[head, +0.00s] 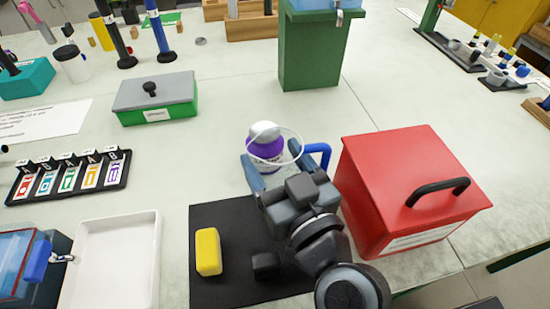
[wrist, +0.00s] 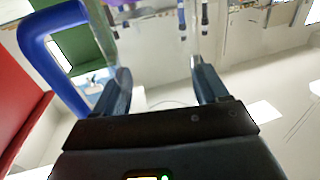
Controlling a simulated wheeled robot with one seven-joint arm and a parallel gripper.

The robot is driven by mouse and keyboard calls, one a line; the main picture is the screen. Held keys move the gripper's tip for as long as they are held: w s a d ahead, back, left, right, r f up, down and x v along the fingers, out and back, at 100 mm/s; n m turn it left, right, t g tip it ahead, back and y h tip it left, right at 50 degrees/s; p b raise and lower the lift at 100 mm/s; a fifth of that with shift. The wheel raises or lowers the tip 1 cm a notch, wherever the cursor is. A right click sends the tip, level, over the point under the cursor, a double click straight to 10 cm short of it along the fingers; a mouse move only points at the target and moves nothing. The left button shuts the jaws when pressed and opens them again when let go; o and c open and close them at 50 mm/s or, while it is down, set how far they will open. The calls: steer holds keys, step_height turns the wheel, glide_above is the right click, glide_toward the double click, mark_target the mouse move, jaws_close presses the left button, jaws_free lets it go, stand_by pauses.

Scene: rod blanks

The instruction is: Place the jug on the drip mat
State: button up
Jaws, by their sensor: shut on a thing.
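The jug (head: 290,140) is clear, with a round rim and a blue handle on its right in the head view. Its blue handle also shows at the upper left of the wrist view (wrist: 32,50). My gripper (head: 284,172) is shut on the jug's body, with one finger on each side; in the wrist view the fingers (wrist: 162,85) stand apart with the clear body between them. The black drip mat (head: 225,217) lies nearer the front, partly hidden under my arm. I cannot tell whether the jug touches the table.
A yellow block (head: 208,252) lies on the mat's left part. A red box (head: 390,180) with a black handle stands close right of the jug. A purple and white container (head: 265,145) shows behind or through the jug. A white tray (head: 115,218) is left of the mat.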

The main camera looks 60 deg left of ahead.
steer(key=shift+f+b, duration=0.25)
steer(key=shift+b, duration=0.1)
steer(key=o, duration=1.4)
steer(key=shift+r, duration=0.1)
steer(key=shift+r, duration=0.15)
steer(key=shift+s+d+b, duration=0.2)
steer(key=shift+d+b, duration=0.4)
steer(key=shift+d, duration=2.4)
steer(key=shift+s+d+b, duration=0.15)
steer(key=shift+d+b, duration=0.4)
steer(key=shift+d, duration=2.45)
